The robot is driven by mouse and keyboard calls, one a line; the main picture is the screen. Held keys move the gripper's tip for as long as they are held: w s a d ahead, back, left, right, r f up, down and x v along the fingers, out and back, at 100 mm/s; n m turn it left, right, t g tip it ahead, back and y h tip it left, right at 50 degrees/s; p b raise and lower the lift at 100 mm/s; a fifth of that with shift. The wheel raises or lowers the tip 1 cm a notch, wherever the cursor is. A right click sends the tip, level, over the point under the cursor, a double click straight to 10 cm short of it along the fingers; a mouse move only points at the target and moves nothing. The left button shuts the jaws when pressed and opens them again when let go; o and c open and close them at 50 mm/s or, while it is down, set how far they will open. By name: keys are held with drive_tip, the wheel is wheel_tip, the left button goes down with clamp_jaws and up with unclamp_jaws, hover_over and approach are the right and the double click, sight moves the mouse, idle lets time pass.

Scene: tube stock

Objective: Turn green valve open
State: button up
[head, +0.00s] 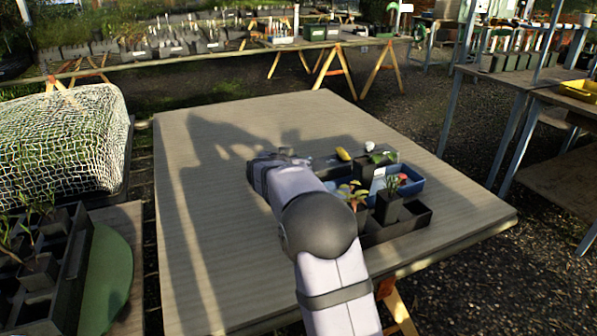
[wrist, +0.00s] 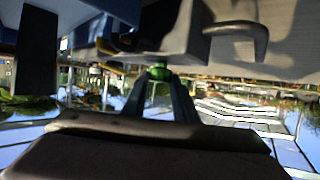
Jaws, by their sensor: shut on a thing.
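The green valve (wrist: 159,73) shows in the wrist view as a small green piece between the tips of my gripper (wrist: 160,78). The two dark fingers are shut on it from both sides. Its handle angle is hard to tell, because the fingers hide part of it. A grey block-like body (wrist: 185,35) is just above it in the picture, with a hook-shaped handle at right. In the head view my arm reaches over the table and hides the valve; the fingertips are not clear there.
On the wooden table (head: 210,230), right of my arm, stand a blue tray (head: 411,187), a dark tray (head: 408,226), a dark pot (head: 388,208) with a plant and a small yellow thing (head: 343,154). The table's left side is clear. Other benches surround it.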

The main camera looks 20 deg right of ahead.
idle(0.3)
drive_tip(key=o, duration=1.1)
drive_tip(key=shift+c, duration=0.2)
drive_tip(key=b+v, duration=0.2)
drive_tip(key=v, duration=0.5)
drive_tip(key=shift+s, duration=0.25)
drive_tip(key=shift+r, duration=0.1)
